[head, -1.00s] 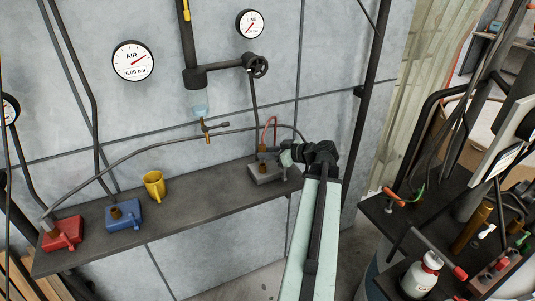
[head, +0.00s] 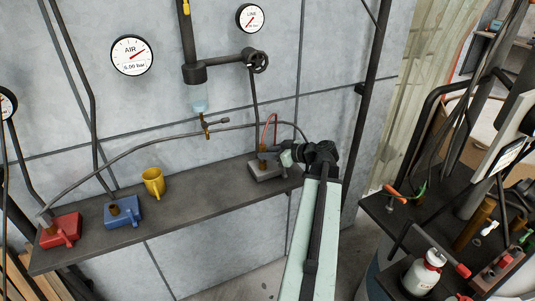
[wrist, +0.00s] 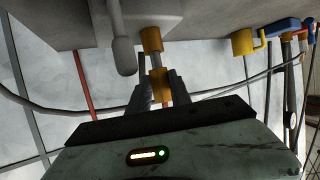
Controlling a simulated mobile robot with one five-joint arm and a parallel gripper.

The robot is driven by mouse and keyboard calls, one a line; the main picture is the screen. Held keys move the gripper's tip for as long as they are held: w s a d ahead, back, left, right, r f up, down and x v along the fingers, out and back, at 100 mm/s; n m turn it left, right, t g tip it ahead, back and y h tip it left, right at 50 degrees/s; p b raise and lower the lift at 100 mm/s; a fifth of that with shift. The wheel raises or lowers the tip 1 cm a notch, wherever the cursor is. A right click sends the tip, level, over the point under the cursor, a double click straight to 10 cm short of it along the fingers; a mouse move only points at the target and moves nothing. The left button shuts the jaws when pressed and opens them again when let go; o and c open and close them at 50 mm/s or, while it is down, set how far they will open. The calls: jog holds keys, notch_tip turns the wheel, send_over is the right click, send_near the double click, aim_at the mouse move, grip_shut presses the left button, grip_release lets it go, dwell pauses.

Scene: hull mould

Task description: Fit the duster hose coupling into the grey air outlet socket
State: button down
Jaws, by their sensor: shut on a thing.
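The grey air outlet block (head: 268,171) sits at the right end of the shelf, with a brass socket (head: 262,150) on it. In the wrist view the block (wrist: 70,22) is at the top and its brass socket (wrist: 151,40) points toward my gripper. My gripper (head: 288,154) is beside the block at its right. In the wrist view my gripper (wrist: 159,90) is shut on the brass hose coupling (wrist: 159,80). A narrow grey piece shows between coupling and socket, roughly in line with both. I cannot tell whether the coupling tip is inside the socket.
A grey lever (wrist: 123,56) is close beside the socket. A grey hose (head: 150,140) arches across the wall. A cluttered cart (head: 400,245) is at right.

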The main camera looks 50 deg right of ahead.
jog(key=shift+f+b, duration=1.15)
jog(key=shift+f, duration=0.05)
jog(key=c, duration=1.1)
grip_release()
jog(key=shift+r, duration=0.1)
jog(key=a+p+v, duration=0.1)
jog(key=p+v, duration=0.2)
jog(key=v, duration=0.4)
jog(key=shift+s+d, duration=0.4)
jog(key=shift+d, duration=0.1)
jog(key=shift+r, duration=0.1)
